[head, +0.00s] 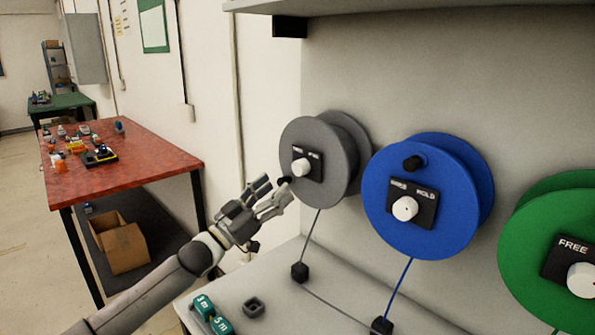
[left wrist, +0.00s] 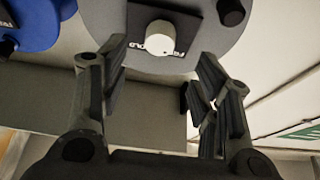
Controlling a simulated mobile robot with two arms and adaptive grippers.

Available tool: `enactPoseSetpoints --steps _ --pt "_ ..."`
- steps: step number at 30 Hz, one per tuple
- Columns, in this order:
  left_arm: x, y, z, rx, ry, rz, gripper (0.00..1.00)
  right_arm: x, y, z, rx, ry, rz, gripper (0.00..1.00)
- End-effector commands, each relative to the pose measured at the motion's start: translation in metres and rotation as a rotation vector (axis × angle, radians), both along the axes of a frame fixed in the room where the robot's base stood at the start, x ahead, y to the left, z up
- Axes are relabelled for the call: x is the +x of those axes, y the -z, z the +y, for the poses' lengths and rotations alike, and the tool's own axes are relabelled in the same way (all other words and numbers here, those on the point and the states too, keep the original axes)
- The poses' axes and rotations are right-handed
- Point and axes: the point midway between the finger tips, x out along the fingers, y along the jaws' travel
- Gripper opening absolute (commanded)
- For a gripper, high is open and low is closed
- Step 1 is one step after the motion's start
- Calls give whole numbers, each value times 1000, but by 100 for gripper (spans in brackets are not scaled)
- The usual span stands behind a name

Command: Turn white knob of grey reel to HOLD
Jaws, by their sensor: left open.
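The grey reel (head: 290,138) hangs on the wall panel at left of the row, with a black plate and a white knob (head: 302,167) at its centre. My left gripper (head: 274,190) is open and empty, just to the lower left of the knob and apart from it. In the left wrist view the white knob (left wrist: 160,38) lies ahead, beyond the two spread fingers (left wrist: 160,72), on the plate of the grey reel (left wrist: 222,28). Part of the plate's lettering, including HOLD, shows beside the knob. The knob's exact setting is unclear. My right gripper is out of view.
A blue reel (head: 378,225) and a green reel (head: 520,245) hang to the right, each with a white knob. Cables run down to black blocks on the grey shelf (head: 270,285). A red table (head: 140,150) stands at left.

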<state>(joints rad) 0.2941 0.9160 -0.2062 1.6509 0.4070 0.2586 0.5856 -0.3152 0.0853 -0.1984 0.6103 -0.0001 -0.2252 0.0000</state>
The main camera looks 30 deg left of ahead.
Motion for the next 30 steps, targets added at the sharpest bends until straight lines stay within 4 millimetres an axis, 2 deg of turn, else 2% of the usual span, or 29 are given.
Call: enactPoseSetpoints --steps 2,5,12,15,21,29,30 --pt "11 -8 -4 -3 0 -2 57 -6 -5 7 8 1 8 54" --pt "24 -14 -8 -2 -1 -2 57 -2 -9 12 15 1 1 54" --pt "53 -26 -19 -2 0 0 57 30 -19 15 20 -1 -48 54" --pt "62 -28 -22 -2 0 1 57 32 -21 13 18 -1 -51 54" --pt "70 -31 -25 0 -1 1 57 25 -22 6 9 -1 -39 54" --pt "71 -30 -25 -1 -1 2 57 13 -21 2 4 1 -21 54" --pt "71 -30 -25 -1 -1 2 53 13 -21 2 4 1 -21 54"
